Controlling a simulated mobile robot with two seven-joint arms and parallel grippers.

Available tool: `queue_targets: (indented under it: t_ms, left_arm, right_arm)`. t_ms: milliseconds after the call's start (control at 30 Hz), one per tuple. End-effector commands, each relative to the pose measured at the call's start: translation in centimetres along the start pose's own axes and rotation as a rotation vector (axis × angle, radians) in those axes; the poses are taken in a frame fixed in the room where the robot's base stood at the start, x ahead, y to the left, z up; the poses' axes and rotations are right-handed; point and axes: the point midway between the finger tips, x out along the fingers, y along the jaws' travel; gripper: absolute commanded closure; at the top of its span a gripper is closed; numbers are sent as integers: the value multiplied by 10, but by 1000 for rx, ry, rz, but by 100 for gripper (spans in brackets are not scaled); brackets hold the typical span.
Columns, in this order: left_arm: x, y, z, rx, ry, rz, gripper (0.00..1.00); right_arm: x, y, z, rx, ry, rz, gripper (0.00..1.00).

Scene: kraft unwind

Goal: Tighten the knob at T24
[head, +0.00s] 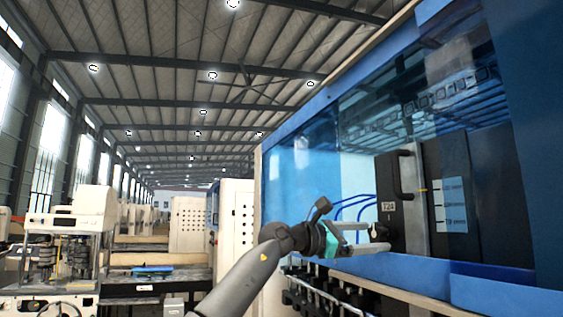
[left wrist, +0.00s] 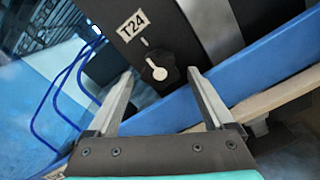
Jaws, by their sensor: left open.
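The knob (left wrist: 155,72) is black with a pale keyhole-shaped pointer, on a dark panel just below the white T24 label (left wrist: 133,25). The label also shows in the head view (head: 388,206). My left gripper (left wrist: 160,76) is open, with one finger to each side of the knob in the left wrist view. Gaps show between the fingers and the knob, and I cannot tell how far the tips are from the panel. In the head view my left gripper (head: 379,239) reaches the panel below the label, partly covering the knob. My right gripper is not in view.
Blue cables (left wrist: 67,82) hang left of the panel. A blue ledge (left wrist: 270,82) runs below it. A row of black fittings (head: 318,290) lies below my left gripper.

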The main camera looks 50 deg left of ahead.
Motion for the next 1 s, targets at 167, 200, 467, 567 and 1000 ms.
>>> queue_targets:
  t_ms: [167,200,467,567,1000]
  left_arm:
    - [1,-4,-2,-144,1,-4,8]
    - [1,-3,-2,-181,0,-3,8]
    - [0,-4,-2,-422,-1,0,8]
    - [0,-4,-1,-514,-2,0,8]
    - [-50,-4,-2,-705,-1,4,8]
  right_arm:
    - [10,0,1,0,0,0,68]
    - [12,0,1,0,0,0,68]
    - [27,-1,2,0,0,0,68]
    - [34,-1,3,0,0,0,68]
    - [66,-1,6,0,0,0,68]
